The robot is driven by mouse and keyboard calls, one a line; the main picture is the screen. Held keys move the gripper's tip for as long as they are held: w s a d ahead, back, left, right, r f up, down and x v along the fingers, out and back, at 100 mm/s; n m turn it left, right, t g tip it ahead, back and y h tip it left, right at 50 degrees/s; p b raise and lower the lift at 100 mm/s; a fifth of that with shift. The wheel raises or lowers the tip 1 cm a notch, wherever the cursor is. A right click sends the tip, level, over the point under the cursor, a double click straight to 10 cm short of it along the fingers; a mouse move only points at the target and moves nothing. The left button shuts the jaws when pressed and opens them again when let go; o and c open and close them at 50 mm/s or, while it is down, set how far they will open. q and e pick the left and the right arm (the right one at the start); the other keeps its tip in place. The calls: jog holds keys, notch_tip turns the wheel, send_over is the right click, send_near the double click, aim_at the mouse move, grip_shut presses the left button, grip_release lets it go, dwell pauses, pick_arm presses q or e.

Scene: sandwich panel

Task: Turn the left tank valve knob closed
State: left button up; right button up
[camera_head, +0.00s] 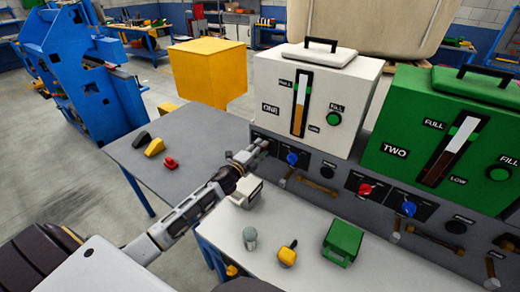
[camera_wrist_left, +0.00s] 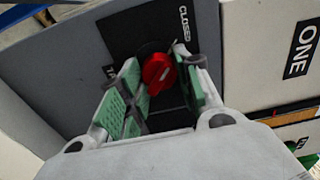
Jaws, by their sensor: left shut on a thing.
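The left tank valve knob is red (camera_wrist_left: 158,72) and sits on a black plate (camera_wrist_left: 125,35) marked CLOSED on the panel, seen in the left wrist view. A second label on the plate is partly covered. My left gripper (camera_head: 263,147) reaches the left end of the panel below the white tank ONE (camera_head: 270,82). Its green-padded fingers, also in the left wrist view (camera_wrist_left: 160,85), are shut on the red knob. In the head view the gripper hides this knob. How far the knob is turned is hard to tell. My right gripper is not in view.
Blue knobs (camera_head: 292,158) and another red knob (camera_head: 364,189) line the panel. Green tank TWO (camera_head: 400,150) stands at right. A green block (camera_head: 342,240), a yellow piece (camera_head: 288,255) and a grey cup (camera_head: 250,238) are on the white table. Small blocks lie on the grey table (camera_head: 190,150).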

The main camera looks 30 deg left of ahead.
pick_arm(q)
jog(key=o, duration=1)
jog(key=shift+o, duration=0.2)
jog(key=s+a, duration=0.1)
jog(key=s, duration=1)
jog(key=shift+s+a, duration=0.35)
jog(key=shift+s, duration=0.05)
jog(key=shift+s, duration=0.1)
dwell(0.8)
